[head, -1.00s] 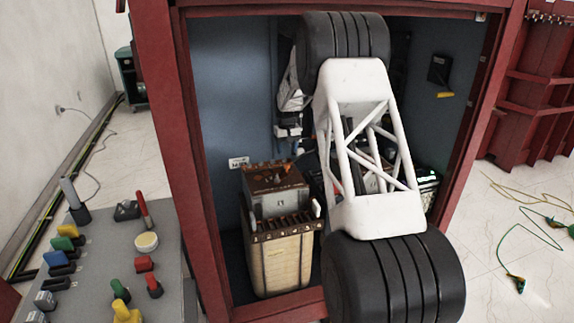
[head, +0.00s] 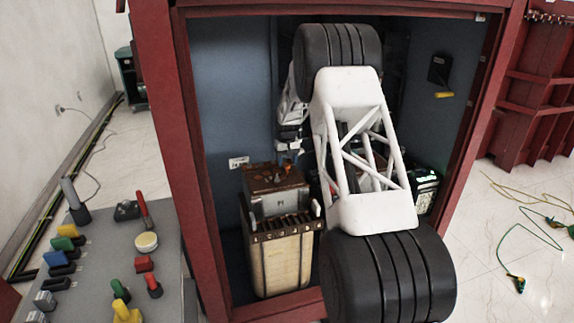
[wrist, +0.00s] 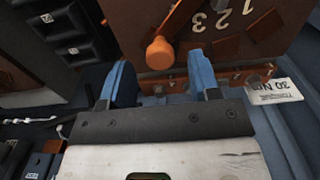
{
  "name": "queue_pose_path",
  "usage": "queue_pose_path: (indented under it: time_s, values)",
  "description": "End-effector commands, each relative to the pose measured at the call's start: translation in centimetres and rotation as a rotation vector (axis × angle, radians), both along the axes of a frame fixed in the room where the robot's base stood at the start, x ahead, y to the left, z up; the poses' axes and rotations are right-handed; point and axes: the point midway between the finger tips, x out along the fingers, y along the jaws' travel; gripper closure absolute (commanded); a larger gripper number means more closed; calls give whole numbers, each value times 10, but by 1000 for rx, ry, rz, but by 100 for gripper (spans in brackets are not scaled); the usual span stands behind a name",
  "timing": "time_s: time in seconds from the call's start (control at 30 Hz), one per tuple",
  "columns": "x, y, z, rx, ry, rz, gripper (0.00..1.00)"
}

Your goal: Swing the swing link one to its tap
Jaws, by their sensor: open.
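In the wrist view, an orange rounded knob (wrist: 160,53) on a brown link stands on a brown panel (wrist: 205,35) marked 1, 2, 3, which appear upside down. I take the link for the swing link; its number is not readable. My gripper (wrist: 160,70) is open, with one blue finger on each side of the knob's line. The knob appears just beyond and between the fingertips; contact cannot be told. In the head view, the brown-topped transformer unit (head: 278,190) stands in the cabinet under my wrist. My fingertips are too small to make out there.
A cream block with numbered terminals (head: 283,260) stands in front of the unit. The red cabinet frame (head: 190,160) bounds the opening. A white label (wrist: 273,91) lies right of my fingers in the wrist view. Dark boxes (wrist: 70,35) stand to the left.

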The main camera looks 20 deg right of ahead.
Motion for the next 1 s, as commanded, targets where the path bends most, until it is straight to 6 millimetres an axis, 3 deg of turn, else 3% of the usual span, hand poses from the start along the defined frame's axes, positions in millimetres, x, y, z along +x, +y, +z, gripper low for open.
queue_pose_path:
  time_s: [0.2,0.57,0.93,1.0]
  values:
    - [0,0,-16,0,-1,0,43]
    - [0,0,-19,0,-1,0,43]
    - [0,0,-19,0,-1,0,98]
    - [0,0,-19,0,-1,0,100]
